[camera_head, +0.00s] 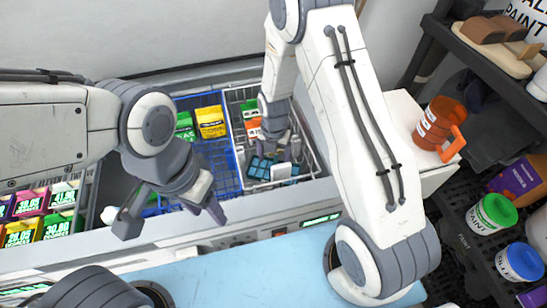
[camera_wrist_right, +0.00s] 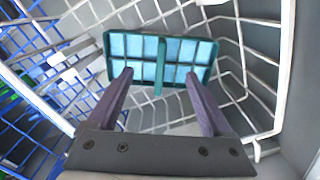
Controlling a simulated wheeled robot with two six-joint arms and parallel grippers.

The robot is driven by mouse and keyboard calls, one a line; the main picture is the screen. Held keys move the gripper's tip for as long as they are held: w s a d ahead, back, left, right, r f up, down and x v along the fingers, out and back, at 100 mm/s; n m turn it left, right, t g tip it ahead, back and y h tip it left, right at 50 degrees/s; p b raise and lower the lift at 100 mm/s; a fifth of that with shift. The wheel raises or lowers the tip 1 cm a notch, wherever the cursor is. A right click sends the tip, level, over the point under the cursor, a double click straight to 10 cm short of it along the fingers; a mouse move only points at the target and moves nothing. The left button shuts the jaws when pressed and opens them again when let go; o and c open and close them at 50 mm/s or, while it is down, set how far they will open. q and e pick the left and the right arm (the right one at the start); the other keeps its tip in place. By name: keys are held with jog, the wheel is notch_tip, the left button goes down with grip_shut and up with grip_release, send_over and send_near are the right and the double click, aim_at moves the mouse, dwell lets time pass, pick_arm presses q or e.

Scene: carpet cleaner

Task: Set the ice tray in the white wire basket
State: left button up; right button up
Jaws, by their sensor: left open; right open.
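The ice tray (camera_wrist_right: 191,50) is teal-rimmed with light blue cells. In the right wrist view it lies inside the white wire basket (camera_wrist_right: 262,60), just ahead of my right gripper (camera_wrist_right: 158,82). My right gripper's fingers are open, one on each side of the tray's near middle. In the head view the tray (camera_head: 262,168) shows in part in the white basket (camera_head: 314,158), under my right gripper (camera_head: 272,150). My left gripper (camera_head: 168,222) is open and empty, above the front edge of the freezer.
A blue wire basket (camera_head: 222,184) with yellow and green boxes (camera_head: 211,122) stands left of the white one. Green and orange boxes (camera_head: 250,110) are at the white basket's back. An orange mug (camera_head: 438,124) stands on a white surface at right.

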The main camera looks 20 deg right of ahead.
jog(key=shift+r+p, duration=1.8)
jog(key=shift+r, duration=0.5)
jog(key=shift+a+r, duration=0.15)
jog(key=shift+r, duration=0.1)
jog(key=s+a+r+m+p, duration=0.2)
jog(key=s+a+r+m, duration=0.3)
jog(key=s+r+m, duration=0.45)
jog(key=s+a+r+m+p, duration=0.1)
jog(key=s+a+r+m, duration=0.4)
jog(key=r, duration=0.8)
jog(key=s+d+r+m+y+p, duration=0.1)
jog(key=s+r+m, duration=0.4)
jog(key=s+m, duration=0.3)
jog(key=shift+s+d, duration=0.3)
jog(key=shift+s, duration=0.35)
